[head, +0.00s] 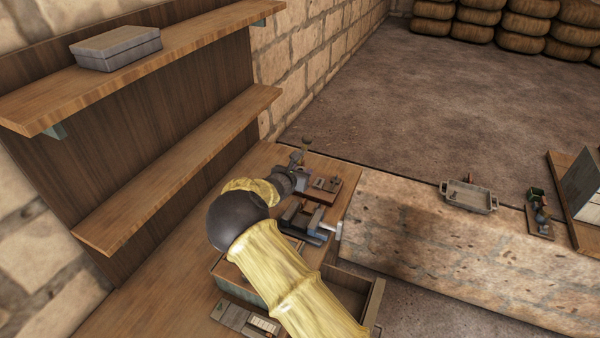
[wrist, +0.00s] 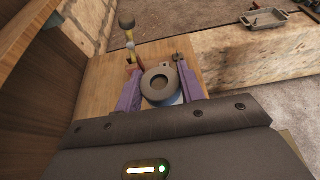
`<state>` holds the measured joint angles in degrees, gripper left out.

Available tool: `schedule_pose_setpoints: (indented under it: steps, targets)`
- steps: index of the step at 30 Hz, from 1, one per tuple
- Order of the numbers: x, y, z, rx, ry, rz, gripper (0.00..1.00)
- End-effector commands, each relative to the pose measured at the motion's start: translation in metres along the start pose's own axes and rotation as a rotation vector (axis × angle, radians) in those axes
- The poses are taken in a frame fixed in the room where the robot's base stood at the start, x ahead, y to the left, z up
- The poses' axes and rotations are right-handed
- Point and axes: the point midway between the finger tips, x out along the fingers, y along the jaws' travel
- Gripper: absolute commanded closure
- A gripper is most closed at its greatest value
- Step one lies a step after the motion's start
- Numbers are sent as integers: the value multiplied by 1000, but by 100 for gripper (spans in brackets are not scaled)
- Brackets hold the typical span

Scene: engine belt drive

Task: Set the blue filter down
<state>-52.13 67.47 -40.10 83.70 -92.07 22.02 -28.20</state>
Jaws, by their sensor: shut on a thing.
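The blue filter shows in the wrist view as a dark grey ring-shaped top (wrist: 163,82) with a strip of blue body beneath it. My gripper (wrist: 160,88) has its purple fingers on either side of the filter and is shut on it. Wood lies behind and around it; I cannot tell whether the filter's underside touches anything. In the head view my gripper (head: 298,172) is over the wooden bench (head: 262,165) at the wall, partly hidden by my arm. I cannot make out the filter there.
A vise-like device (head: 305,222) and a small brown board with parts (head: 327,186) are close to my gripper. An upright piece with a dark knob (wrist: 127,22) stands beyond the fingers. Shelves (head: 180,155) flank the left. A metal tray (head: 468,197) rests on the stone ledge (head: 400,235).

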Motion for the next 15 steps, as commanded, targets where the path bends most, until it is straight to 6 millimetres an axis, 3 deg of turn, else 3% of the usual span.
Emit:
schedule_pose_setpoints:
  steps: [10,15]
  targets:
    - [0,0,-1,0,-1,-1,88]
    - [1,-15,-24,7,2,-32,88]
